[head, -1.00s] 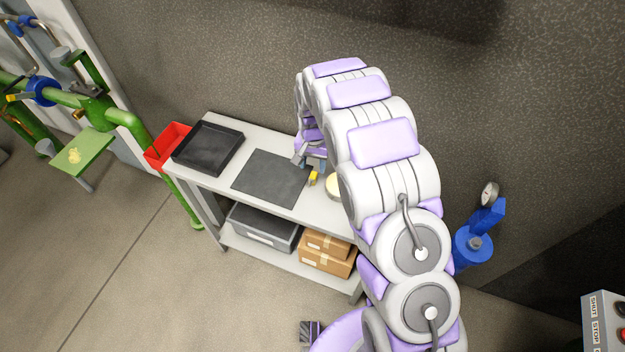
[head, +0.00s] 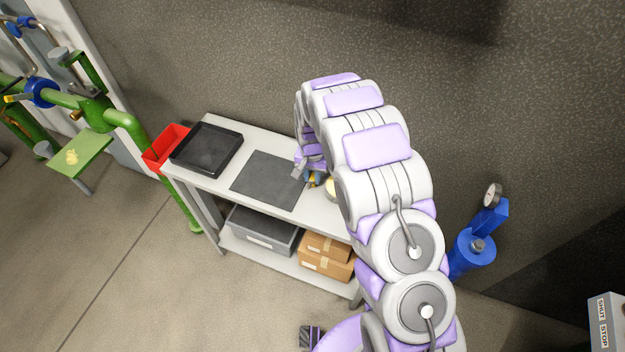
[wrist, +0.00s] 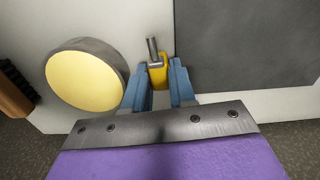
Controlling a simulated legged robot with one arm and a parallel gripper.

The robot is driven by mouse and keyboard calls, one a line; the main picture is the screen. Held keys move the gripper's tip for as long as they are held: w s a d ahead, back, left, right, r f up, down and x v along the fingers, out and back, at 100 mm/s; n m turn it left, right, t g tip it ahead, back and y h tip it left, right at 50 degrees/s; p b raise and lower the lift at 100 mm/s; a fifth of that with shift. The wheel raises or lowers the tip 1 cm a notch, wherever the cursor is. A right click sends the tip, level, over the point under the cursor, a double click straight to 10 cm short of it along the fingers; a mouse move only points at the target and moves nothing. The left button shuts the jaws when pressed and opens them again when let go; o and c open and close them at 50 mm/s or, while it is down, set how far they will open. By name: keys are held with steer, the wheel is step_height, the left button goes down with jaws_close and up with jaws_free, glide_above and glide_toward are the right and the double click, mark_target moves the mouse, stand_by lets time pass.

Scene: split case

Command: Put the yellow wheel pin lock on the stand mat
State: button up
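The yellow wheel pin lock (wrist: 158,74), with a grey metal pin, sits on the light bench top in the wrist view. In the head view a little of the yellow lock (head: 316,182) shows beside my gripper. My gripper (wrist: 160,68) has its two blue fingers apart, one on each side of the lock's near end; firm contact is not visible. The dark grey stand mat (head: 262,181) lies flat on the bench, left of the lock in the head view. The mat (wrist: 245,45) fills the upper right of the wrist view, with nothing on it.
A round pale-yellow disc with a dark rim (wrist: 86,80) stands close beside the lock. A black tray (head: 207,148) and a red bin (head: 166,148) are at the bench's left end. A grey bin (head: 262,228) and cardboard boxes (head: 326,256) fill the lower shelf.

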jaws_close()
